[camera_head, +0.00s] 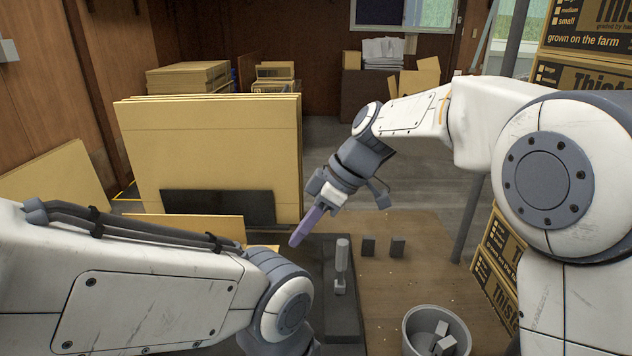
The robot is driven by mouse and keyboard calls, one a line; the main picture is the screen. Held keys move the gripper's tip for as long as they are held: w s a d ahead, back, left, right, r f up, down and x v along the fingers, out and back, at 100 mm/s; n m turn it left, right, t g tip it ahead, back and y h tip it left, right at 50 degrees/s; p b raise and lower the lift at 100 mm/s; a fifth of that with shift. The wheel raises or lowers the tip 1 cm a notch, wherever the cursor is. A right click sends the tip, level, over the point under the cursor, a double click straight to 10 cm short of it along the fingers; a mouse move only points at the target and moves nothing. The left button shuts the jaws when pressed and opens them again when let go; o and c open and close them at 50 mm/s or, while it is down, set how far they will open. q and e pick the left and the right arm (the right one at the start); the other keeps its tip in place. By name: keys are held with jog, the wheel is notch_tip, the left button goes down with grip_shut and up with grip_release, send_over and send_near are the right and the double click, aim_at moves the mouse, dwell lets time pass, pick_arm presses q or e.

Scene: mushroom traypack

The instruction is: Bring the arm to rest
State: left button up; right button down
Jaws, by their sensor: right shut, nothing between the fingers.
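My right arm comes in from the right and reaches over the middle of the work table. Its gripper (303,231) points down and left, with its purple fingers together and nothing between them. It hangs above the table, near a dark grey mat or board (325,310). My left arm crosses the lower left of the view. Its end runs out of the bottom of the frame, so the left gripper does not show.
A grey upright tool (341,265) stands on the dark board. A grey bin (437,330) with light blocks stands at the front. Tall cardboard sheets (215,150) lean behind. Stacked boxes (580,80) line the right side.

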jog(key=s+d+f+m+h, duration=0.2)
jog(key=s+d+f+m, duration=0.15)
jog(key=s, duration=0.45)
jog(key=s+d+f+m+h, duration=0.25)
jog(key=s+d, duration=0.25)
jog(key=s, duration=0.3)
jog(key=s+d+f+m+h, duration=0.1)
jog(key=s+d+f+m, duration=0.3)
jog(key=s, duration=0.4)
notch_tip(320, 180, up, 17)
jog(key=p, duration=1.7)
jog(key=shift+t, duration=0.4)
jog(key=shift+a, duration=0.15)
